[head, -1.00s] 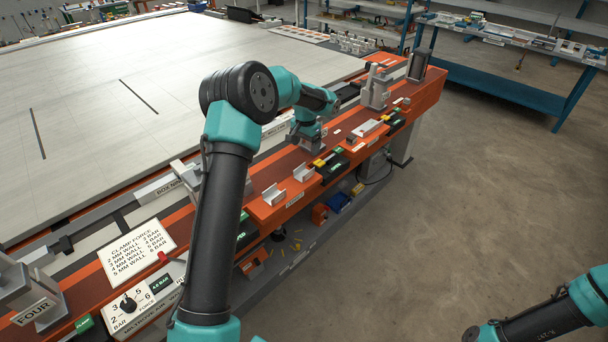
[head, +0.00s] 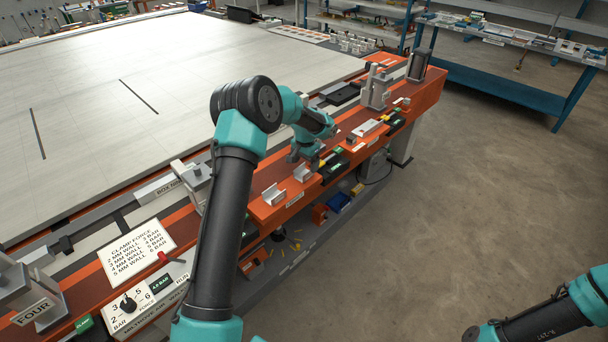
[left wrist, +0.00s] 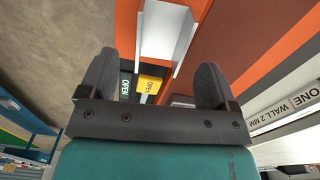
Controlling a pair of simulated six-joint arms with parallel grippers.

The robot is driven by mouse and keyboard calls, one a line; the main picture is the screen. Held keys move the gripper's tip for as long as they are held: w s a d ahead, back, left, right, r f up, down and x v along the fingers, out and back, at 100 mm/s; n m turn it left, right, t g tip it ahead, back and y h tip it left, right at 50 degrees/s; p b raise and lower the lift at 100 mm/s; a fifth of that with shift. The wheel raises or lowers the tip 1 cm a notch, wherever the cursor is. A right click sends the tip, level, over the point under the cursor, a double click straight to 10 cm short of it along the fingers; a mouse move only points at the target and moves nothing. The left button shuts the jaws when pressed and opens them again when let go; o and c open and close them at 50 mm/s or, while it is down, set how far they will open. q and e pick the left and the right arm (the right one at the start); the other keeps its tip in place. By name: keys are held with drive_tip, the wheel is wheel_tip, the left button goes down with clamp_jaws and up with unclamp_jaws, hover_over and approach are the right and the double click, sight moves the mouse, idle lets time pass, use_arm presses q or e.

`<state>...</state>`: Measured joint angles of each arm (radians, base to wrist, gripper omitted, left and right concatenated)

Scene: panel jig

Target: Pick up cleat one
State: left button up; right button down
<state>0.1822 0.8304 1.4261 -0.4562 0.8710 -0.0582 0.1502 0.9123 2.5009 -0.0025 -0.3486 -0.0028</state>
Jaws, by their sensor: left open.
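My left gripper (head: 306,159) is over the orange bench, just behind the small metal cleats on its front ledge. In the left wrist view its two fingers (left wrist: 154,85) are spread apart with nothing held between them. A pale channel-shaped cleat (left wrist: 166,30) lies ahead of the fingertips there, on an orange surface. In the head view one cleat (head: 273,195) sits on the ledge, and another cleat (head: 303,173) sits to its right, nearest the gripper. I cannot read which one is cleat one. The right gripper is out of view; only part of my right arm shows.
A metal fixture (head: 376,90) stands farther right on the bench. The control box (head: 145,300) is at lower left. A large pale panel (head: 100,110) fills the back left.

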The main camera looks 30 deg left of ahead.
sight(305, 168)
use_arm(q)
wheel_tip(305, 168, down, 4)
drive_tip(key=shift+s+f, duration=0.1)
drive_tip(key=shift+s, duration=0.05)
drive_tip(key=shift+c, duration=0.2)
drive_tip(key=c, duration=1)
drive_tip(key=shift+r, duration=0.6)
wheel_tip(305, 168, up, 3)
drive_tip(key=shift+f, duration=0.1)
drive_tip(key=s+d+r, duration=0.1)
drive_tip(key=s+d, duration=0.7)
drive_tip(key=s, duration=0.5)
drive_tip(key=shift+s+d, duration=0.15)
drive_tip(key=shift+s, duration=0.2)
